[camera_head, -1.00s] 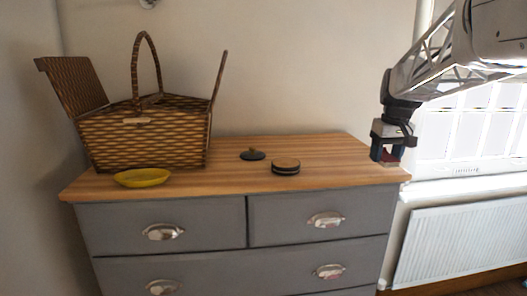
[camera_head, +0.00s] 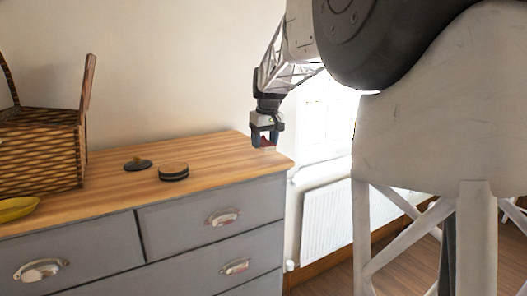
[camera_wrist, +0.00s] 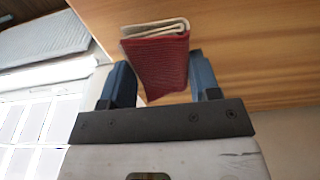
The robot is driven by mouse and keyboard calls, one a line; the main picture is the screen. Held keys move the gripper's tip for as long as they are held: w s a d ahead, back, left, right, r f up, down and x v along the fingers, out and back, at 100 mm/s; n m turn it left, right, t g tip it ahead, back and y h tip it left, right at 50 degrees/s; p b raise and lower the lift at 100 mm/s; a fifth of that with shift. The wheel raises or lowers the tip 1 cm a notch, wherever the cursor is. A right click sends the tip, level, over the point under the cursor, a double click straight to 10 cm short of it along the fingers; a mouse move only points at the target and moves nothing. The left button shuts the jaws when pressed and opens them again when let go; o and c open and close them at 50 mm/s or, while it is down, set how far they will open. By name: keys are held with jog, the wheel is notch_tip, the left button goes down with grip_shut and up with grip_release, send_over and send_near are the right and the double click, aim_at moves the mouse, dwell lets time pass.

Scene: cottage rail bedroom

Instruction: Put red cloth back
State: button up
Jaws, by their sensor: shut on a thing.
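The red cloth (camera_wrist: 158,62) is a folded dark red piece with a pale inner layer showing at one edge. In the wrist view it lies between the two blue fingers of my gripper (camera_wrist: 162,80), which is shut on it. In the head view my gripper (camera_head: 265,138) points down over the right end of the wooden dresser top (camera_head: 215,150). A small bit of the red cloth shows between the fingertips, low at the top's surface. Whether it touches the wood I cannot tell.
A round dark container (camera_head: 173,172) and a dark knobbed lid (camera_head: 138,164) stand mid-top. A radiator (camera_head: 340,215) is right of the dresser. Wood between container and gripper is clear.

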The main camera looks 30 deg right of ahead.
aim_at(265, 150)
jog(key=shift+f, duration=1.8)
jog(key=o, duration=0.8)
jog(key=shift+f, duration=0.1)
jog(key=r, duration=0.4)
jog(key=s+r, duration=0.1)
jog(key=r, duration=0.7)
jog(key=shift+s+r, duration=0.1)
jog(key=shift+s, duration=0.3)
